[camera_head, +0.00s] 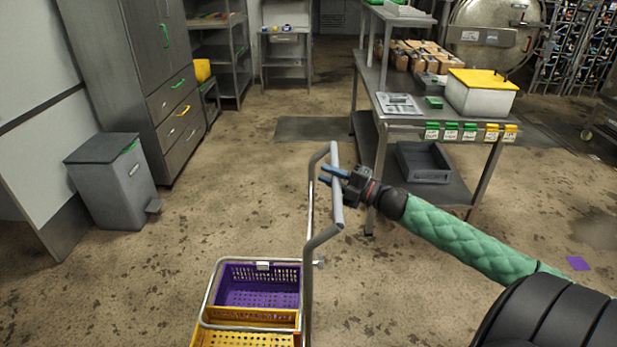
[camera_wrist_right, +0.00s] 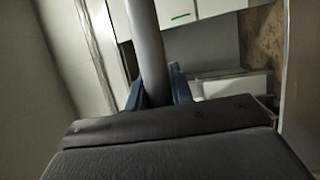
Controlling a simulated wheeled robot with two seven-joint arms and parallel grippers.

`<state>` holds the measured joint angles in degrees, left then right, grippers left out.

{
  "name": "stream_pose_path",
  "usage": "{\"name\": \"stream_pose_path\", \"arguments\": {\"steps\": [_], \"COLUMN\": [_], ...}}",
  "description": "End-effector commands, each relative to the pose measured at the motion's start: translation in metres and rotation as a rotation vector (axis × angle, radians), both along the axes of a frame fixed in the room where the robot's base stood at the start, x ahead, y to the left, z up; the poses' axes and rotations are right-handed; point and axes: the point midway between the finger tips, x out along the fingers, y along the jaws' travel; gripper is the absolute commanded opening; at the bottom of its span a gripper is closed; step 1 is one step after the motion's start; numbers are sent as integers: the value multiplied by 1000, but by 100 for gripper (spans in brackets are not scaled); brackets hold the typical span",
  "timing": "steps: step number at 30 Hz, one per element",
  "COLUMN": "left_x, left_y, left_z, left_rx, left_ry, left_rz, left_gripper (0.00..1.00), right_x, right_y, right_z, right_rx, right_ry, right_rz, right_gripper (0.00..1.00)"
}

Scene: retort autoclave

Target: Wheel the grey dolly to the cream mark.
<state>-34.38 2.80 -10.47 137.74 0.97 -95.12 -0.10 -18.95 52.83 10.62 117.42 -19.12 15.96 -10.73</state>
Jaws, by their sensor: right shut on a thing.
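The grey dolly (camera_head: 309,265) stands at the lower middle of the head view, with a tall bent-tube push handle. It carries a purple basket (camera_head: 258,292) and a yellow-orange basket (camera_head: 245,338). My right gripper (camera_head: 334,175) is shut on the upright grey bar of the handle. In the right wrist view the handle bar (camera_wrist_right: 147,50) runs between the blue fingers (camera_wrist_right: 160,88). The dolly's lower part is cut off by the bottom edge. No cream mark can be made out; a purple mark (camera_head: 578,263) lies on the floor at the right. My left gripper is not in view.
A steel table (camera_head: 480,190) with boxes and a white yellow-lidded bin (camera_head: 480,92) stands right of the handle. A grey pedal bin (camera_head: 110,180) and tall cabinets (camera_head: 130,70) line the left. A dark floor mat (camera_head: 310,129) lies ahead. Floor between bin and dolly is clear.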

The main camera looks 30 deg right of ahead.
Motion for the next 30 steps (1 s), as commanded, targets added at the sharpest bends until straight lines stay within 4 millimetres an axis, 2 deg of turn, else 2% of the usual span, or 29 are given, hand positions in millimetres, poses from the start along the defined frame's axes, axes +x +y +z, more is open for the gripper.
{"name": "stream_pose_path", "arguments": {"steps": [6,12,17,27,28,30], "left_x": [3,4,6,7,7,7], "left_y": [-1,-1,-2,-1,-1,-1], "left_z": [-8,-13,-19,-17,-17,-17], "left_rx": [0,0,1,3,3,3], "left_ry": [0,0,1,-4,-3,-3], "left_rz": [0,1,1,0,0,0], "left_gripper": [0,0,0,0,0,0], "right_x": [-19,-28,-30,-30,-30,-31], "right_y": [-25,-37,-41,-42,-42,-42], "right_z": [-2,-2,-1,-2,-2,-2], "right_rx": [1,1,0,0,0,0], "right_ry": [4,3,1,2,2,2], "right_rz": [0,1,0,-1,-1,-1], "right_gripper": [0,0,0,0,25,38]}}
